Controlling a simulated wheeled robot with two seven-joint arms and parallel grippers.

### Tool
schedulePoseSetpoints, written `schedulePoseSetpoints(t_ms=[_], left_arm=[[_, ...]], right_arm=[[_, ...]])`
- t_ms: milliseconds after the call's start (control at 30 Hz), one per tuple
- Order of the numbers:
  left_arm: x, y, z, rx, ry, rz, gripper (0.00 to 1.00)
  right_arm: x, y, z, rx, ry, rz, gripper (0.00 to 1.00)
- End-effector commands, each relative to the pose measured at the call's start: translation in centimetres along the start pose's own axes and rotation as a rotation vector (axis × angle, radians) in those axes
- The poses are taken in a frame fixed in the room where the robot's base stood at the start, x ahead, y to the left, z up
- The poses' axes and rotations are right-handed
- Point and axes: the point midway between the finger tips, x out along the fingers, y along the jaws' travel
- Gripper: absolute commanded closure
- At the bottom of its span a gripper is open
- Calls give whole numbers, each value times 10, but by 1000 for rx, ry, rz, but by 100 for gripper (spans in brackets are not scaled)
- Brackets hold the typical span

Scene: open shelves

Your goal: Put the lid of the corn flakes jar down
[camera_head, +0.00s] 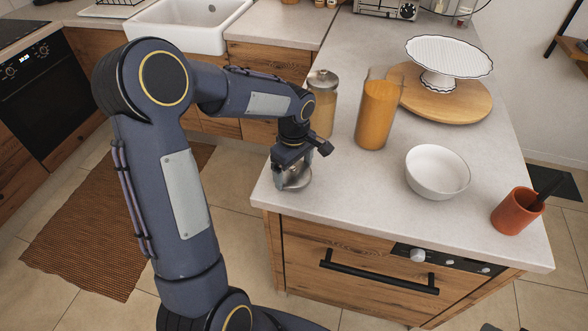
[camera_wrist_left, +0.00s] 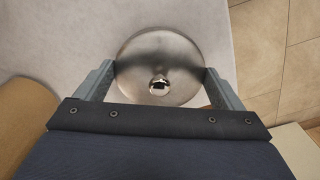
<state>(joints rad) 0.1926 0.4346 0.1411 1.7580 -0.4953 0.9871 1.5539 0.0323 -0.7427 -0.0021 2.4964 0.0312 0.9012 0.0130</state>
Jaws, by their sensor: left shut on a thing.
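My left gripper (camera_head: 292,172) is shut on a round shiny metal lid with a small knob. The lid (camera_wrist_left: 158,65) sits between both fingers in the left wrist view, and its edge (camera_head: 297,183) shows below the gripper in the head view. Gripper and lid are at the near left corner of the counter (camera_head: 340,185). I cannot tell whether the lid touches the counter. The corn flakes jar (camera_head: 376,116), tall with orange-brown contents, stands without a lid on the counter to the right. My right gripper is not in view.
A second jar (camera_head: 322,105), with a metal lid on, stands just behind my left gripper. A white bowl (camera_head: 437,172), a terracotta cup (camera_head: 517,212) and a wooden board (camera_head: 455,105) with a white cake stand (camera_head: 449,58) are farther right. Bare counter lies between gripper and bowl.

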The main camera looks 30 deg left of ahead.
Motion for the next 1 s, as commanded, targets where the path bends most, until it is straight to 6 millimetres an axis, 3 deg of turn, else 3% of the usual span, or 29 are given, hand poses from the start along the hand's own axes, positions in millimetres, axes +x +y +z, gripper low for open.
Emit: schedulePoseSetpoints(t_ms=[100,467,500,567,833,1000], left_arm=[[9,0,0,0,-1,1,33],[14,0,0,0,0,2,33],[13,0,0,0,0,2,8],[12,0,0,0,0,2,1],[10,0,0,0,0,1,0],[-8,1,0,-1,3,6,0]], right_arm=[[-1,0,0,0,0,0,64],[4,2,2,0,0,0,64],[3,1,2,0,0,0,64],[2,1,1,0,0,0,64],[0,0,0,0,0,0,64],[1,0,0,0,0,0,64]])
